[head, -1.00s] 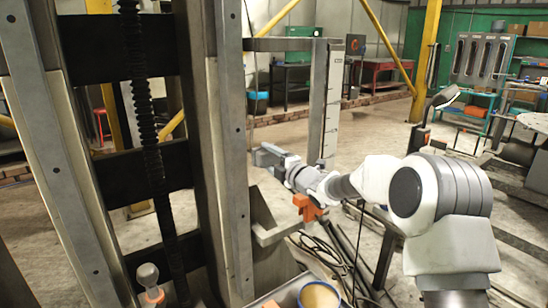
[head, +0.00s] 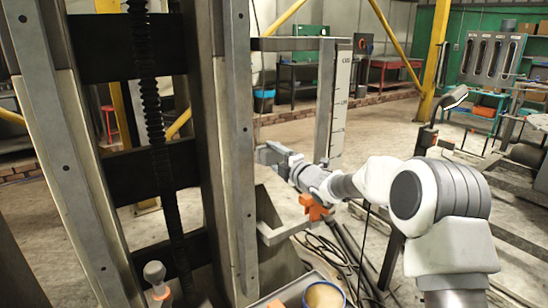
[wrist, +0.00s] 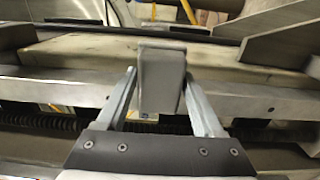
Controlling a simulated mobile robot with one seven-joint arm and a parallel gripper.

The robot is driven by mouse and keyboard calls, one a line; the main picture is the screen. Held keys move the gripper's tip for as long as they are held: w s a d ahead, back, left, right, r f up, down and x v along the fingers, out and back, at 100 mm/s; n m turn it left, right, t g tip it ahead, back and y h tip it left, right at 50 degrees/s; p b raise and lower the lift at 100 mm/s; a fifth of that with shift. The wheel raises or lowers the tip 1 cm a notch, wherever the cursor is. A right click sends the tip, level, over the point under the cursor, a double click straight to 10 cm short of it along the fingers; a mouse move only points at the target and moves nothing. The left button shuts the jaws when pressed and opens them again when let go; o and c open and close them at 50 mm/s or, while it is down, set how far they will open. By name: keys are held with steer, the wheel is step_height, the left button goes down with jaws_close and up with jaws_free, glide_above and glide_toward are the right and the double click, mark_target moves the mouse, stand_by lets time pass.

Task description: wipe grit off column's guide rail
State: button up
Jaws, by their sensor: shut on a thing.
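The column's right guide rail (head: 238,150) is a tall grey metal strip with bolt holes. A matching left rail (head: 65,165) stands across the dark screw. My gripper (head: 272,153) is beside the right rail, at about mid-height. In the wrist view my gripper (wrist: 163,95) is shut on a grey block-like pad (wrist: 162,80). The rail runs across the wrist view behind the pad, with a bright metal face (wrist: 60,93). I cannot tell whether the pad touches the rail. I cannot make out grit on it.
A bracket (head: 283,230) juts from the column below my gripper. A measuring scale plate (head: 341,100) hangs to the right. A tan-topped tub (head: 323,295) and a pale-knobbed orange item (head: 156,280) are at the bottom. Cables (head: 325,250) lie on the floor.

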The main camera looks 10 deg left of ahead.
steer(key=shift+x, duration=0.8)
steer(key=shift+r, duration=0.1)
steer(key=shift+s+r+p, duration=0.1)
steer(key=shift+r+p, duration=0.85)
steer(key=shift+r, duration=1)
steer(key=shift+f+b, duration=0.1)
steer(key=shift+b, duration=0.2)
steer(key=shift+a+f+b, duration=0.15)
steer(key=shift+f+b, duration=1.75)
steer(key=shift+f, duration=0.1)
steer(key=b+v, duration=0.2)
steer(key=shift+s+d, duration=0.15)
steer(key=shift+d, duration=0.25)
steer(key=shift+b+v, duration=0.65)
steer(key=shift+v, duration=0.8)
